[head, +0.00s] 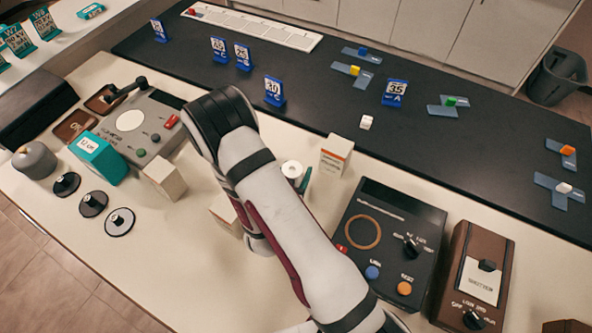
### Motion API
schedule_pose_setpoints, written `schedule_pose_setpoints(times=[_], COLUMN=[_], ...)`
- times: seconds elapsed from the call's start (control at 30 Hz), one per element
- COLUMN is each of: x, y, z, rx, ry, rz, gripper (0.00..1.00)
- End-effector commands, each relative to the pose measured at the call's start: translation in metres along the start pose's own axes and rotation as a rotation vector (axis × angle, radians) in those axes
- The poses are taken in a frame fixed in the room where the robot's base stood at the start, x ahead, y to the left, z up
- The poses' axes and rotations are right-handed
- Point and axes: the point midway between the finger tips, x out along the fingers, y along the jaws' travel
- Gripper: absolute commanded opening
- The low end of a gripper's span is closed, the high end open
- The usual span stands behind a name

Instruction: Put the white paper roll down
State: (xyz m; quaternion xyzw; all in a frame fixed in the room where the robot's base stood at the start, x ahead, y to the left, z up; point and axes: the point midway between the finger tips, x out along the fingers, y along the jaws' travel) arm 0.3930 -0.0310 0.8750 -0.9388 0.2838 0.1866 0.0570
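A white paper roll (292,169) shows just right of my arm, with its round end and centre hole facing up. A narrow dark green piece (305,181) is right beside it; I cannot tell whether it is a gripper finger or a separate thing. My white arm crosses the middle of the head view and hides the lower left of the roll. My gripper's fingers are not clearly visible behind the arm, so I cannot tell whether they hold the roll or whether the roll rests on the counter.
A white-orange box (335,155) stands close right of the roll. A black console (388,238) and brown device (477,270) are at right. A grey device (137,126), teal block (97,157) and cream box (164,179) are at left. A dark mat (340,85) with blue signs lies behind.

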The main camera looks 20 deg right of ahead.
Motion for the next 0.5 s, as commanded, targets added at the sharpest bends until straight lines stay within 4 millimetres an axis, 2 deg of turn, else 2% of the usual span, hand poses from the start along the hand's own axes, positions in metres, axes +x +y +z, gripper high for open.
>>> schedule_pose_setpoints(times=[0.07, 0.1, 0.2, 0.27, 0.5], x=[0.0008, 0.0011, 0.001, 0.0009, 0.0009], y=[0.0001, 0.0002, 0.0001, 0.0001, 0.0], z=[0.0021, 0.0029, 0.0025, 0.0024, 0.0021], rx=[-0.001, -0.001, -0.001, -0.001, 0.0], ry=[0.0, -0.001, -0.001, -0.001, 0.0], rz=[0.0, 0.001, 0.0, 0.0, 0.0], gripper=[0.0, 0.6, 0.78, 0.88, 0.88])
